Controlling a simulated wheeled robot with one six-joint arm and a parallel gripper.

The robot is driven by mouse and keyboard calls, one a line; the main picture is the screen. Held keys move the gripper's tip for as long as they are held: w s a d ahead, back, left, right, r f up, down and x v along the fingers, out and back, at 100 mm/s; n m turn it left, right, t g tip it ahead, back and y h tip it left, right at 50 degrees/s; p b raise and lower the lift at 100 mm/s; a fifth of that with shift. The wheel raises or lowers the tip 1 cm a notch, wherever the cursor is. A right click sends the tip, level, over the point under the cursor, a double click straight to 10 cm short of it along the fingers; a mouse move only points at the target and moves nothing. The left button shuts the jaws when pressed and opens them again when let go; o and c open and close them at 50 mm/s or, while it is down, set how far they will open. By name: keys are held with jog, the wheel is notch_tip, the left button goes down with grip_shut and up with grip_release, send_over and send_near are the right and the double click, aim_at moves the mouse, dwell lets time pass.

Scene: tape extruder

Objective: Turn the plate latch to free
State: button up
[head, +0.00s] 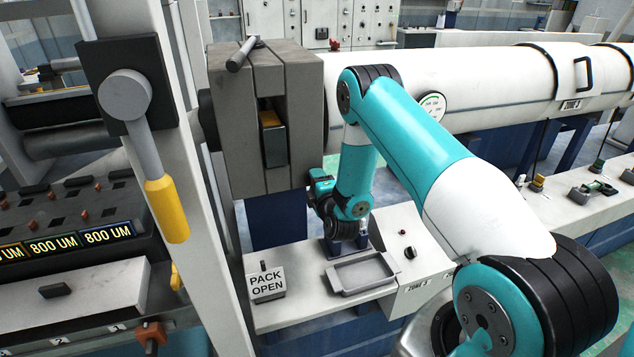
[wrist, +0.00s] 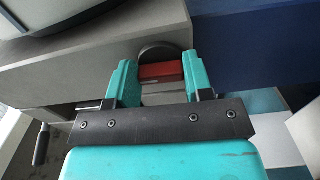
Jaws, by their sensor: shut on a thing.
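The piece between my fingers, which I take to be the plate latch (wrist: 161,71), is a red bar with grey below it, in front of a dark round disc on a grey block face. My gripper (wrist: 160,82) is shut on it, one teal finger on each side. In the head view my gripper (head: 319,186) is beside the right side of the grey slotted block (head: 238,120); its fingertips and the latch are hidden there. Whether the latch is turned to free cannot be told.
A dark bar handle (head: 243,54) sticks out on top of the block. A yellow-gripped lever (head: 166,205) hangs at the left. A shallow grey tray (head: 361,272) and a "PACK OPEN" sign (head: 267,283) sit on the bench below. A white barrel (head: 480,80) runs right.

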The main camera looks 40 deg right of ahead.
jog(key=shift+f, duration=0.1)
dwell(0.4)
jog(key=o, duration=0.9)
jog(key=shift+s, duration=0.15)
